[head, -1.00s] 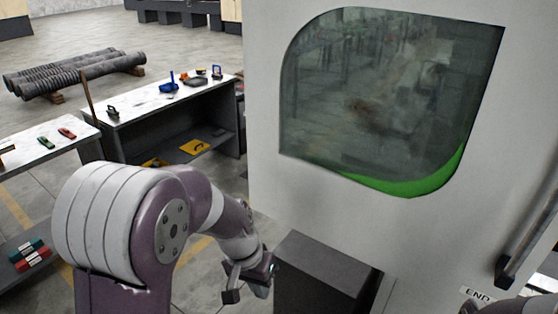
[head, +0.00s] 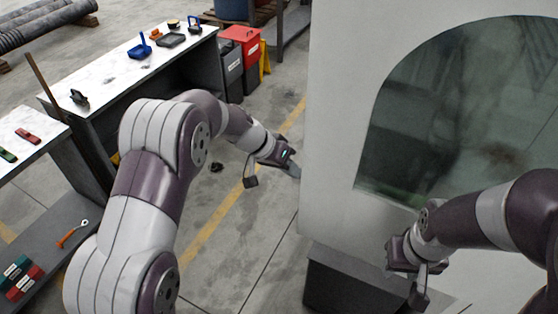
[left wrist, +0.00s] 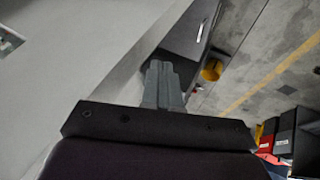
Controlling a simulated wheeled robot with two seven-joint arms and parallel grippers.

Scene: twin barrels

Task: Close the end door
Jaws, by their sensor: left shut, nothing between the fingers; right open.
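The end door is a large white panel (head: 335,150) with a dark rounded window (head: 460,120), filling the right of the head view. My left gripper (head: 293,170) is shut and empty, close to the panel's left edge. In the left wrist view its closed fingers (left wrist: 163,80) point ahead beside a pale surface (left wrist: 70,60). I cannot tell whether they touch it. My right gripper (head: 393,252) is open and empty in front of the panel, below the window.
A dark box-like base (head: 345,285) stands below the panel. A workbench (head: 130,75) with tools is at the back left, and a shelf table (head: 45,220) is at the left. Red and grey bins (head: 240,50) stand behind. The floor (head: 230,215) between is mostly clear.

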